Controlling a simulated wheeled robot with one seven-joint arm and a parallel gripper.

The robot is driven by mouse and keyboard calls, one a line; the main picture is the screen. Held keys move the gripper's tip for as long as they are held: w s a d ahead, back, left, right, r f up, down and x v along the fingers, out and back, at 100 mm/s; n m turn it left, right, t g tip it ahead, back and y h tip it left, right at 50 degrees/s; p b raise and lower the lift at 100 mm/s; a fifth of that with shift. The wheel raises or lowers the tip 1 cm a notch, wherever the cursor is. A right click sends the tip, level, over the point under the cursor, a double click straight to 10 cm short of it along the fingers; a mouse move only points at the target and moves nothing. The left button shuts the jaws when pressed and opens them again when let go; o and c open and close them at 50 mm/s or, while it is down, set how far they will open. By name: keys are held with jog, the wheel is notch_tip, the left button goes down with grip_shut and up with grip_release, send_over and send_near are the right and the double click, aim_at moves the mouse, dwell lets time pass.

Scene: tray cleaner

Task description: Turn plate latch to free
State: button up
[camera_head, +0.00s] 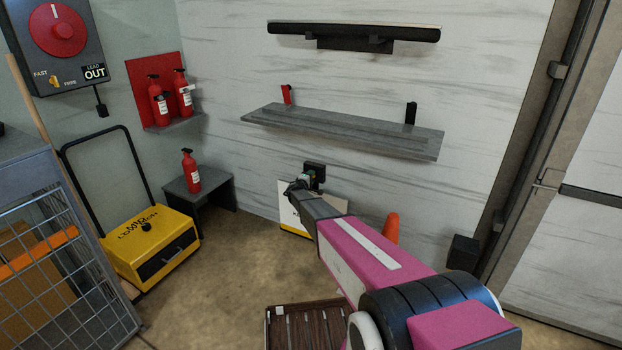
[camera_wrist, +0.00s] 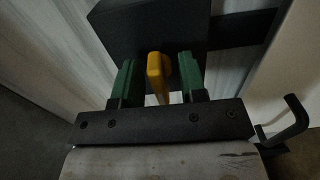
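A yellow latch handle (camera_wrist: 155,75) stands out from a black box (camera_wrist: 145,30) in the wrist view. My gripper (camera_wrist: 155,85) has green fingers on either side of the handle, with a visible gap on each side, so it is open around it. In the head view my gripper (camera_head: 300,186) is at the black box (camera_head: 314,170) on the wall, above a white plate (camera_head: 290,198). The handle itself is hidden or too small to make out there. A small yellow lever (camera_head: 54,81) sits between the words FAST and FREE on a grey wall panel (camera_head: 85,50).
A dark hook (camera_wrist: 292,120) is right of my gripper in the wrist view. A grey shelf (camera_head: 345,130) is above the box. A red extinguisher (camera_head: 191,172), yellow cart (camera_head: 150,245) and wire cage (camera_head: 60,250) stand left. A slatted crate (camera_head: 300,325) is below my arm.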

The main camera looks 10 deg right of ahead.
jog(key=v, duration=1)
jog(key=shift+s+a, duration=0.2)
jog(key=shift+s, duration=0.1)
jog(key=s+d+r+m+g, duration=0.2)
jog(key=s+d+m+g, duration=0.3)
jog(key=s, duration=0.7)
jog(key=s+d+r+m+g, duration=0.25)
jog(key=s+d+g, duration=0.3)
jog(key=s, duration=0.65)
jog(key=s+a+r+m+g+y, duration=0.1)
jog(key=s+y, duration=0.4)
jog(key=s, duration=0.7)
jog(key=s+a+r+m+g+y, duration=0.2)
jog(key=s+y, duration=0.3)
jog(key=s, duration=0.7)
jog(key=shift+s+a+r+g+y, duration=0.15)
jog(key=shift+a+r+g+y, duration=0.15)
jog(key=shift+a+r+g, duration=0.4)
